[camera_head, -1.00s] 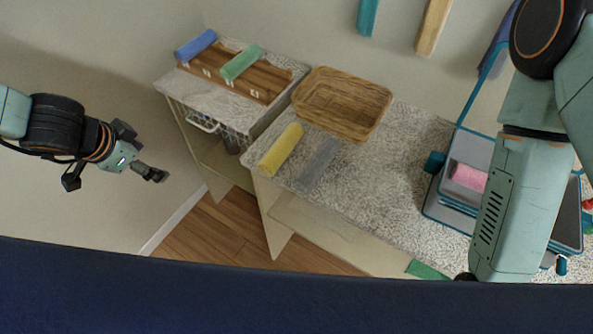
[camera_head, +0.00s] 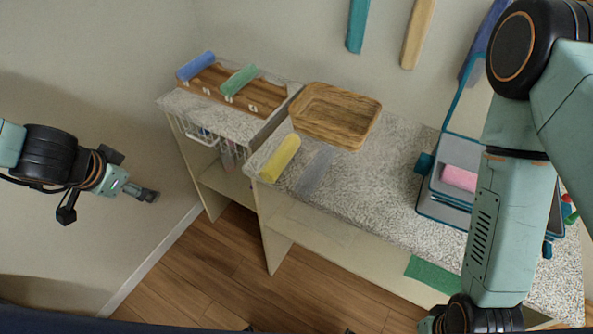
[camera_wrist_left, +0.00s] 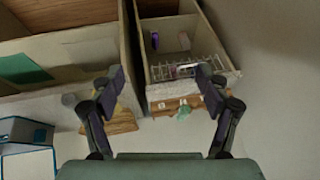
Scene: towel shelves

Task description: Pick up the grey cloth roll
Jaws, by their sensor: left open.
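The grey cloth roll (camera_head: 314,171) lies on the speckled countertop (camera_head: 385,175), just right of the yellow roll (camera_head: 280,158) and in front of the wooden basket. My left gripper (camera_head: 146,194) is at the left in the head view, well apart from the counter and the roll. In the left wrist view my left gripper (camera_wrist_left: 160,80) has its fingers spread wide with nothing between them. I cannot pick out the grey roll for sure in that view. My right arm crosses the right side of the head view; its fingers are out of the picture.
A wooden basket (camera_head: 336,115) stands behind the rolls. A wooden rack (camera_head: 245,92) on the left cabinet bears a blue roll (camera_head: 196,66) and a green roll (camera_head: 239,80). A grey suitcase holds a pink roll (camera_head: 459,178). A green cloth (camera_head: 433,273) lies low in front.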

